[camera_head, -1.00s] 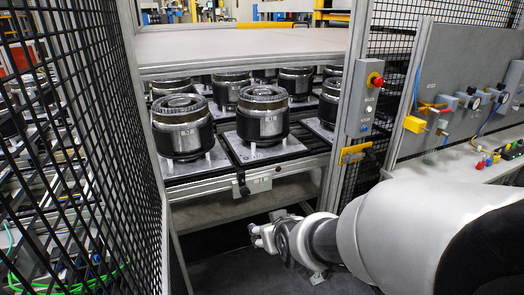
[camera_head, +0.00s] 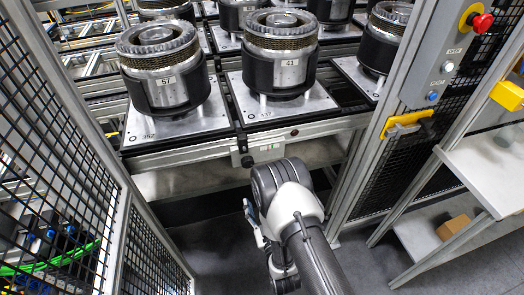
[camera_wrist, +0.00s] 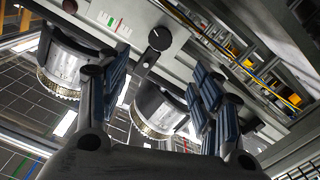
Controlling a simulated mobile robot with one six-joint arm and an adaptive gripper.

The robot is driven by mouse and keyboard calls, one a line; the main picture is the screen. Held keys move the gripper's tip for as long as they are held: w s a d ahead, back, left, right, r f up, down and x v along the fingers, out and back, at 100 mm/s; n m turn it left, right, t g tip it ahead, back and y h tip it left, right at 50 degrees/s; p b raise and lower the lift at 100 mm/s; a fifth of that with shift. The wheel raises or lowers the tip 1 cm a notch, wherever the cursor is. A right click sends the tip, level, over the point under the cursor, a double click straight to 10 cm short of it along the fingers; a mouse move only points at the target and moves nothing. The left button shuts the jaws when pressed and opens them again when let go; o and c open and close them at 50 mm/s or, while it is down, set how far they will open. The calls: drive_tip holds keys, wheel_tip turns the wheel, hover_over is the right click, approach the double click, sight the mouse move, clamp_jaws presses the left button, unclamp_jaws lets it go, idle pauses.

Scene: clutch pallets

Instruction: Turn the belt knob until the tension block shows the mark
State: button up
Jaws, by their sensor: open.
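The black belt knob (camera_wrist: 160,38) with a white pointer line shows in the wrist view, beyond and between my open fingers. It also shows in the head view as a small dark knob (camera_head: 247,161) on the front rail. Beside it a pale plate (camera_wrist: 113,22) carries red and green marks; I cannot tell whether this is the tension block, nor read its position. My gripper (camera_wrist: 163,84) is open and empty, its blue-padded fingers apart from the knob. In the head view, my wrist hides most of the gripper.
Clutch units, marked 57 (camera_head: 160,65) and 41 (camera_head: 280,52), stand on metal pallets above the rail. A post with a button box (camera_head: 447,55) and a yellow latch (camera_head: 403,124) stands right. Mesh fencing (camera_head: 70,160) bounds the left. A shelf (camera_head: 490,165) is at right.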

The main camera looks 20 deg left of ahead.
sight(248, 165)
drive_tip(key=b+x, duration=0.4)
drive_tip(key=x, duration=1.3)
drive_tip(key=shift+b, duration=0.3)
drive_tip(key=shift+c, duration=0.4)
drive_tip(key=c, duration=1)
